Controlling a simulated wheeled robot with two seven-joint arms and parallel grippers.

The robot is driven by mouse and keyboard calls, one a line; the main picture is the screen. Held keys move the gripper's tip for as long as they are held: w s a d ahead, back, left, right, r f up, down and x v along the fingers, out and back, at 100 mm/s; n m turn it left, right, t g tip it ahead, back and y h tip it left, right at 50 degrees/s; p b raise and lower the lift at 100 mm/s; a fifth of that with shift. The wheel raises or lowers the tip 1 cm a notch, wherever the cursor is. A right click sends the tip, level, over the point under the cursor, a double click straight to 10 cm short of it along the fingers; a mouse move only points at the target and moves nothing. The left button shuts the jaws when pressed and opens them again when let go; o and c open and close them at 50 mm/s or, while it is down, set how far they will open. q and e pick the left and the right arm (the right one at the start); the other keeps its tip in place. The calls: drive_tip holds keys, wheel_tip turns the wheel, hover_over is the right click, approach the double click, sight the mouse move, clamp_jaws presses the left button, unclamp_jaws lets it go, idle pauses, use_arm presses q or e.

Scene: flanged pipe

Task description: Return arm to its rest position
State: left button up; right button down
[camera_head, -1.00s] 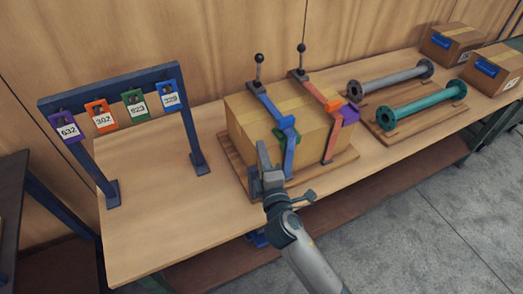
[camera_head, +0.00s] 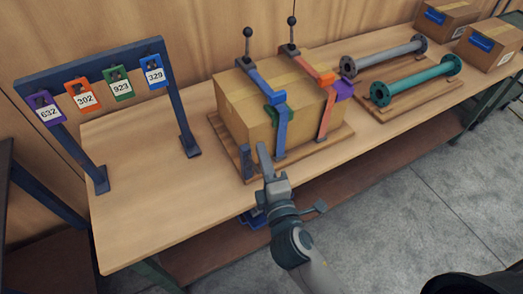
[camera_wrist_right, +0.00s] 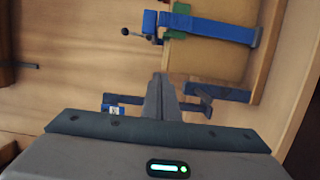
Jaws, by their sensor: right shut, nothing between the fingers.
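My right gripper (camera_head: 264,148) is shut and empty. It points up the picture, by the front face of the cardboard box (camera_head: 235,112) and the front edge of its wooden board (camera_head: 311,149). In the right wrist view the shut fingers (camera_wrist_right: 160,84) show in the middle, with nothing between them. A blue strap (camera_wrist_right: 215,27) and the board's edge show ahead of them; I cannot tell the exact gap. My left gripper is not in view.
A blue strap (camera_head: 261,80) and an orange strap (camera_head: 308,68) cross the box. A rack (camera_head: 95,64) with several numbered tags stands left. A grey pipe (camera_head: 383,52) and a teal pipe (camera_head: 415,79) lie right. The table (camera_head: 150,205) is clear front left.

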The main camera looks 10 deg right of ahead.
idle(0.4)
drive_tip(key=s+d+f+m+g+h, duration=0.1)
drive_tip(key=s+d+f+m+g, duration=0.35)
drive_tip(key=d+f, duration=0.2)
drive_tip(key=s+d+f+m+g+h, duration=0.2)
drive_tip(key=s+d+f+m+g, duration=0.1)
drive_tip(key=s+d+f+m, duration=0.25)
drive_tip(key=s+d+f+m+g+y, duration=0.1)
drive_tip(key=s+f+m+g, duration=0.3)
drive_tip(key=s, duration=0.4)
drive_tip(key=s+d+f+m+g+y, duration=0.1)
drive_tip(key=s+f+m+g, duration=0.25)
drive_tip(key=s, duration=0.45)
wheel_tip(320, 180, down, 32)
drive_tip(key=r+b, duration=0.1)
drive_tip(key=b, duration=0.2)
drive_tip(key=s+d+f+n+g+b, duration=0.1)
drive_tip(key=s+d+f+g+b, duration=0.1)
drive_tip(key=s+f, duration=1.6)
wheel_tip(320, 180, down, 2)
drive_tip(key=shift+s+d+f, duration=0.25)
drive_tip(key=shift+s+d, duration=0.15)
drive_tip(key=shift+d, duration=0.05)
